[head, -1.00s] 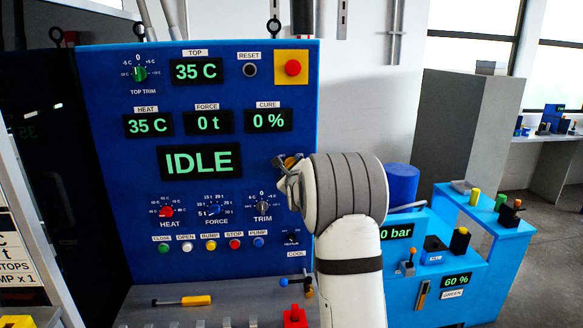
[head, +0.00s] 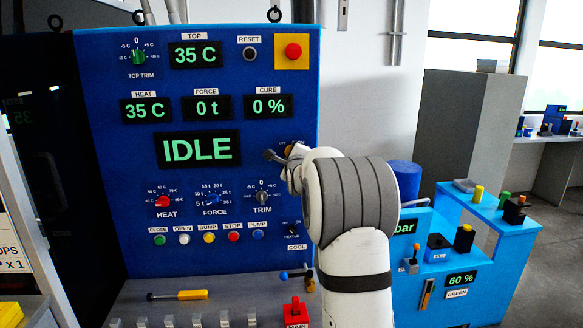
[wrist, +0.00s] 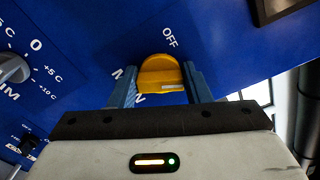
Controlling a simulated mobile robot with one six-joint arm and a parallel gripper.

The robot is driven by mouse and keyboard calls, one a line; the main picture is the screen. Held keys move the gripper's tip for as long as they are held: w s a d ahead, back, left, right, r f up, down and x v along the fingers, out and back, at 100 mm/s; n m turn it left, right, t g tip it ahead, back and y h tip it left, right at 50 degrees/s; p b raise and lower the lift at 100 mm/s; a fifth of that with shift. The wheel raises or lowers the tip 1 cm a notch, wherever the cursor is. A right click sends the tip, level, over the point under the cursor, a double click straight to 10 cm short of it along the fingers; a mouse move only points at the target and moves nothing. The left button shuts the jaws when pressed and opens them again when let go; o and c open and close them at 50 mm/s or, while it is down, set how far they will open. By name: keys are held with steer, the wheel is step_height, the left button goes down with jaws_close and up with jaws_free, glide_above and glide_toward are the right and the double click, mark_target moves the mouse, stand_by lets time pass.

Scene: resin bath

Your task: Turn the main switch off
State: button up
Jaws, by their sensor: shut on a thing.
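A yellow rotary knob (wrist: 160,70) sits on the blue panel in the wrist view, with the word OFF beside its upper right. Lettering at its lower left starts with M and ends with N, partly hidden by a finger. My gripper (wrist: 157,84) has its two blue fingers on either side of the knob and is shut on it. In the head view my gripper (head: 281,158) is at the panel's right edge, and only a bit of the orange-yellow knob (head: 289,150) shows past it. The knob's exact pointing direction is unclear.
A red part (head: 295,311) with a label reading MAIN stands on the bench below. A red button on a yellow plate (head: 292,51) is above my gripper. The TRIM knob (head: 262,198) is close on the left. The display (head: 198,150) reads IDLE.

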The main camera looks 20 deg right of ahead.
steer(key=shift+f+n+b, duration=0.2)
steer(key=shift+n+b, duration=2.6)
steer(key=shift+n, duration=0.65)
steer(key=shift+f+n+b, duration=0.15)
steer(key=shift+n+b, duration=2.6)
steer(key=shift+n, duration=0.7)
steer(key=o, duration=1)
steer(key=shift+b+v, duration=0.75)
steer(key=shift+v, duration=3.15)
